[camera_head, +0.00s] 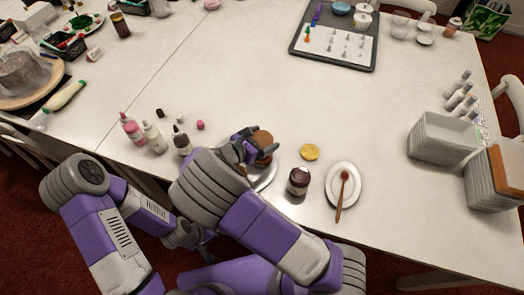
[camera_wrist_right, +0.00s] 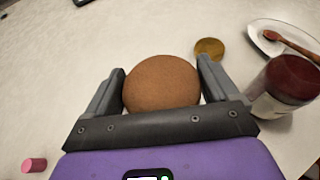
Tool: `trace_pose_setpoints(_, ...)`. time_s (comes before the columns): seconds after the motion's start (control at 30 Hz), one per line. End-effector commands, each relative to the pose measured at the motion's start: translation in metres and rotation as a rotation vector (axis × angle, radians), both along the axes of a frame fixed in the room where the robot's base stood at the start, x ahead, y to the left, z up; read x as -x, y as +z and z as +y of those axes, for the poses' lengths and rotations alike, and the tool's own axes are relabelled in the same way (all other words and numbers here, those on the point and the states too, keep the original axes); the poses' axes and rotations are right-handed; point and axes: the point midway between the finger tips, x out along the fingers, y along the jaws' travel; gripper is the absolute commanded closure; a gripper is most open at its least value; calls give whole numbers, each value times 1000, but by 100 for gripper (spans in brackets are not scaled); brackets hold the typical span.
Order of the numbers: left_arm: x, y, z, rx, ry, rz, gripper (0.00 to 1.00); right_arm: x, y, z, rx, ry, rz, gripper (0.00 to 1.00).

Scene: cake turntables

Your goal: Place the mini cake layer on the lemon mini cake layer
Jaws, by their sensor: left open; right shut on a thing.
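The brown, round mini cake layer (camera_wrist_right: 161,82) sits between the two fingers of my right gripper (camera_wrist_right: 160,88), which is shut on it. In the head view the brown layer (camera_head: 263,137) is over the silver turntable (camera_head: 264,179), mostly behind my right gripper (camera_head: 252,150). I cannot make out a lemon mini cake layer; my gripper and the held layer hide much of the turntable. My left gripper (camera_head: 200,243) is open and empty, low in front of the table's near edge.
A dark red jar (camera_head: 298,181) and a flat gold disc (camera_head: 310,152), perhaps its lid, are right of the turntable. A white plate (camera_head: 353,192) with a wooden spoon (camera_head: 344,189) is farther right. Several bottles (camera_head: 153,137) stand left. The table's middle is clear.

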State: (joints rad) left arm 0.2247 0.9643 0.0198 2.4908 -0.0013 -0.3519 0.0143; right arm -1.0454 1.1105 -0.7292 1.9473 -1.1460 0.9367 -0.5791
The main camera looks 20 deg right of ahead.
Motion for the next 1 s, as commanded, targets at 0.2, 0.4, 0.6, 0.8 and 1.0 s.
trace_pose_setpoints(0.2, 0, -8, 0, 0, 0, 0, 0, 0, -22, 0, 1, 0, 0, 42)
trace_pose_setpoints(0.4, 0, -17, 0, 0, 0, 0, 0, 0, -49, 0, 3, 1, 1, 42)
trace_pose_setpoints(0.6, 0, -18, 0, 0, 0, 0, 0, 0, -56, 0, -1, 1, -1, 42)
trace_pose_setpoints(0.8, 0, -19, 0, 0, 0, 0, 0, 0, -58, 0, -1, 1, -1, 42)
trace_pose_setpoints(1.0, 0, -20, 0, 0, 0, 0, 0, 0, -59, 0, -1, 1, -1, 0)
